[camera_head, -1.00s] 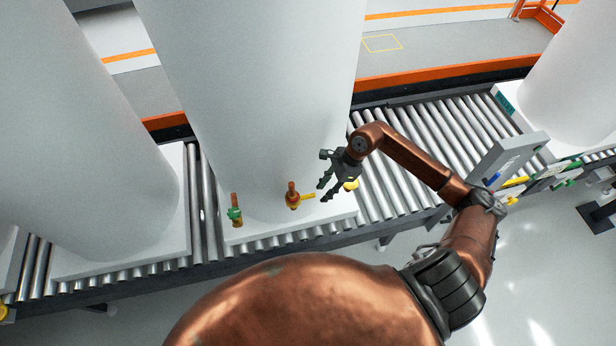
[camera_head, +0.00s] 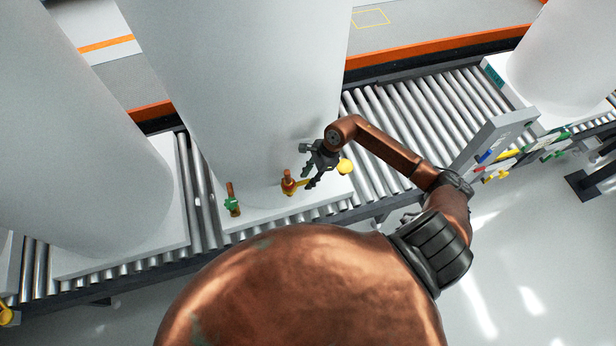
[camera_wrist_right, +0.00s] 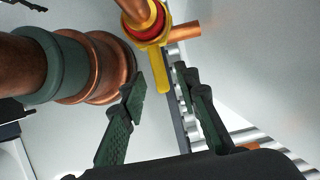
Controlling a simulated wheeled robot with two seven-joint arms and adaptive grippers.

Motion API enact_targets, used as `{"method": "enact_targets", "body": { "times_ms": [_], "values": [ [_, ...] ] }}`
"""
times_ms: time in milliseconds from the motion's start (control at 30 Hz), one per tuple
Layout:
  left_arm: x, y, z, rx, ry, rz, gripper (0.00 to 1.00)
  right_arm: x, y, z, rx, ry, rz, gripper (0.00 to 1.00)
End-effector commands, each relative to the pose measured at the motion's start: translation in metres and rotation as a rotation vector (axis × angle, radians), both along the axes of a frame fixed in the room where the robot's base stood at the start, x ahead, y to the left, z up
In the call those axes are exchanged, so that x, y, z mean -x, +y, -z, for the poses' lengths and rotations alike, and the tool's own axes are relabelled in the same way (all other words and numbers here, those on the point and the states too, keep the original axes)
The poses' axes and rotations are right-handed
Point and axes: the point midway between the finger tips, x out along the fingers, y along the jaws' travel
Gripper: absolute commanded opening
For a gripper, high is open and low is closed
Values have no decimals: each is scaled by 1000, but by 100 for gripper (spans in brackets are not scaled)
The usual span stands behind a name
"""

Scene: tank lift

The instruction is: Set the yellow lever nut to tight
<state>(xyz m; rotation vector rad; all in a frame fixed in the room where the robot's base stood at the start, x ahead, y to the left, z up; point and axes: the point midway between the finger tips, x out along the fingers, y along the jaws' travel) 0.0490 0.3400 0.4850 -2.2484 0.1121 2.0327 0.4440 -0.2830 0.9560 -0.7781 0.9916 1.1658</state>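The yellow lever nut (camera_head: 289,187) sits on a copper pipe stub at the front foot of the middle white tank, its lever pointing right toward my right gripper. In the right wrist view the yellow nut (camera_wrist_right: 153,45) surrounds a red part, and its lever points down into the gap between the fingers. My right gripper (camera_head: 311,178) is open, with its fingertips close to the lever. In the wrist view the fingers of the gripper (camera_wrist_right: 163,84) stand on either side of the lever's end, apparently without gripping it. My left gripper is not in view.
A green fitting (camera_head: 232,204) stands left of the yellow nut. A yellow round part (camera_head: 346,166) is just right of my gripper. The tank stands on a white base (camera_head: 262,217) on a roller conveyor (camera_head: 420,110). A panel with coloured tools (camera_head: 505,150) is at right.

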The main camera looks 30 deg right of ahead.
Motion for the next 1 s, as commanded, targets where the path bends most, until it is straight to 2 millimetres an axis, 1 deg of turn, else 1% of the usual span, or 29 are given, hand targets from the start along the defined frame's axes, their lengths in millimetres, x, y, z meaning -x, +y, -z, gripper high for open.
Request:
{"method": "enact_targets", "body": {
  "times_ms": [200, 600, 1000],
  "values": [
    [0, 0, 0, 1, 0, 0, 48, -1, 1, 0, 0, -1, -2, 28],
    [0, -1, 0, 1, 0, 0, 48, -1, 1, 0, 0, -1, -3, 1],
    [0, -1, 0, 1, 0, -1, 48, -1, 1, 0, 0, -1, -3, 0]
  ]
}}
